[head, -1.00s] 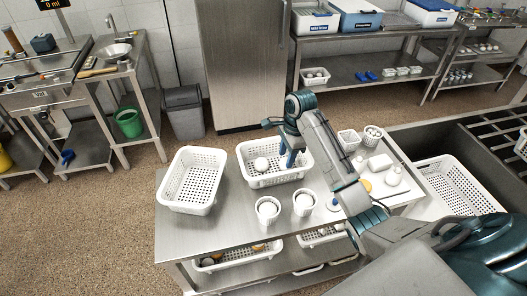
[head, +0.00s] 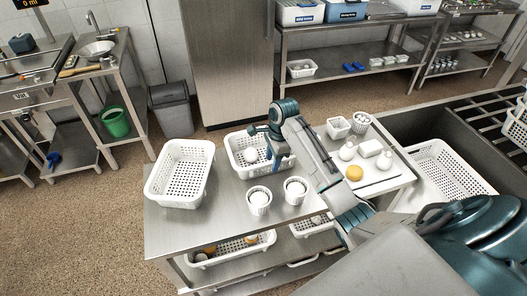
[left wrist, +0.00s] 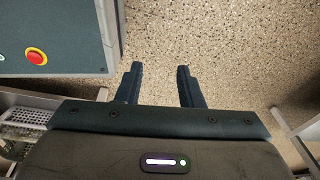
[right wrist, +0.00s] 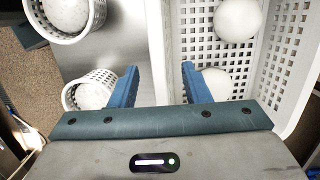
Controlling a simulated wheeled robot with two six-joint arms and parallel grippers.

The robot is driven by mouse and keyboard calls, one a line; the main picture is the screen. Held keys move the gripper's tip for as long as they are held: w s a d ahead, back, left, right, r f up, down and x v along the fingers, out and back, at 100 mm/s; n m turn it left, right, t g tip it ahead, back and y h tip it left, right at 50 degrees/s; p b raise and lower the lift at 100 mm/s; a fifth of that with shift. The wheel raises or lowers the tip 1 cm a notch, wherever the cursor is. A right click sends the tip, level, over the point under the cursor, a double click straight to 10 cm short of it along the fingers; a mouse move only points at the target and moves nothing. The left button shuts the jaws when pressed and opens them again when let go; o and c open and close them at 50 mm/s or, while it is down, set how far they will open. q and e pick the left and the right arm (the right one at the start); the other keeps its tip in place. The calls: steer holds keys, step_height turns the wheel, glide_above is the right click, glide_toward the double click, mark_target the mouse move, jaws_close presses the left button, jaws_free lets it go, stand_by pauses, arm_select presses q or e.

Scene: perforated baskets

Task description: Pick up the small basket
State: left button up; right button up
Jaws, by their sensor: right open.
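Two small white round perforated baskets (head: 258,202) (head: 294,191) stand on the metal table, each with white content. They also show at the left of the right wrist view (right wrist: 90,93). A larger white rectangular basket (head: 236,162) stands behind them with white balls (head: 250,154) in it. My right gripper (right wrist: 157,75) is open. In the right wrist view the larger basket's near wall (right wrist: 172,90) shows between its fingers; how far below, I cannot tell. My left gripper (left wrist: 160,75) is open and empty above the floor.
An empty white basket (head: 155,188) stands at the table's left. Two small containers (head: 338,128) (head: 361,122), white objects (head: 347,151) and an orange item (head: 354,173) are on the right. Baskets (head: 229,250) fill the lower shelf. The table's front left is bare.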

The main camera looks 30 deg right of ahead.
steer(key=shift+w+a+f, duration=0.1)
steer(key=shift+a+f, duration=0.05)
steer(key=shift+f, duration=0.75)
steer(key=c, duration=0.9)
steer(key=shift+r, duration=0.1)
jaws_close()
arm_select(q)
steer(key=shift+s+r, duration=0.15)
steer(key=shift+s, duration=0.75)
